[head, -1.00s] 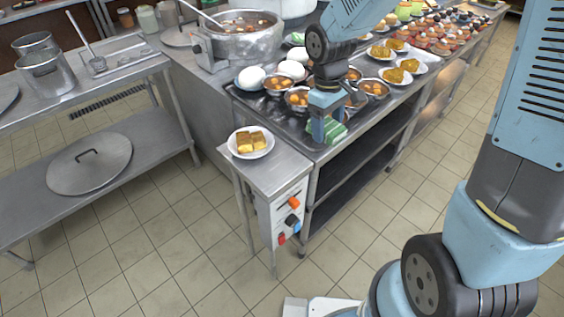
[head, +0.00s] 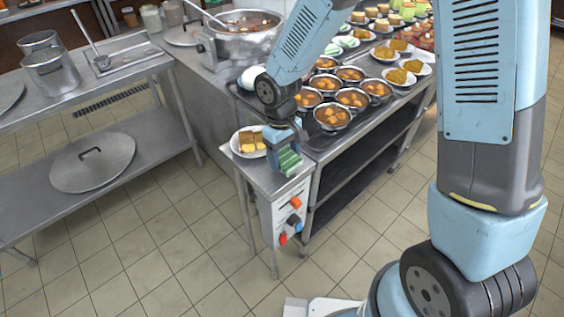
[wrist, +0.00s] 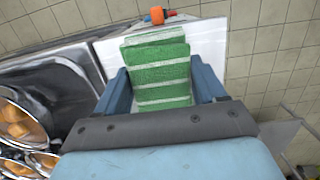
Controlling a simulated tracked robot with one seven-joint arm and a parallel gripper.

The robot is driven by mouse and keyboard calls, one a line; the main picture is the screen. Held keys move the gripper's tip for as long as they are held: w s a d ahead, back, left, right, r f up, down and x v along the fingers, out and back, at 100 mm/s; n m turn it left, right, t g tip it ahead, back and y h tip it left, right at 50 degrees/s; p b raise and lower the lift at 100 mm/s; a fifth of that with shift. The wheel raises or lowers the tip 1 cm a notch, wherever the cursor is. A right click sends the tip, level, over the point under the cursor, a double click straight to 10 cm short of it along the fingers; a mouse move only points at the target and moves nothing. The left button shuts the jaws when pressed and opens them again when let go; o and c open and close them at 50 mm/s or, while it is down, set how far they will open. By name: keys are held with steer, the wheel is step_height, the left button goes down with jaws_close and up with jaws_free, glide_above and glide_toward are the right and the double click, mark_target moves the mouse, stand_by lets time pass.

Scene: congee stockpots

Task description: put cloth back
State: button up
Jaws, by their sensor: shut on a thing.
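The cloth (head: 290,161) is green with white stripes and looks folded. My gripper (head: 284,150) is shut on it, over the small metal side table (head: 260,180) at the end of the counter. In the wrist view the cloth (wrist: 158,70) sits between the two blue fingers of my gripper (wrist: 160,88). Whether the cloth touches the table top cannot be told. A white plate with yellow-brown cake pieces (head: 249,142) stands on the side table just left of my gripper.
Several metal bowls of food (head: 331,117) crowd the counter right behind my gripper. A large stockpot (head: 243,42) stands farther back. Control knobs (head: 295,202) are on the side table's front panel. A lid (head: 91,168) lies on the lower shelf at left.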

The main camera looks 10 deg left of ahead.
mark_target(285, 163)
steer(key=shift+f, duration=1.5)
steer(key=shift+f, duration=0.15)
steer(key=o, duration=0.9)
steer(key=shift+s, duration=0.1)
steer(key=shift+o, duration=0.5)
steer(key=r, duration=0.8)
steer(key=w+a+r, duration=0.1)
steer(key=r, duration=0.3)
steer(key=shift+r, duration=0.15)
steer(key=shift+w, duration=0.1)
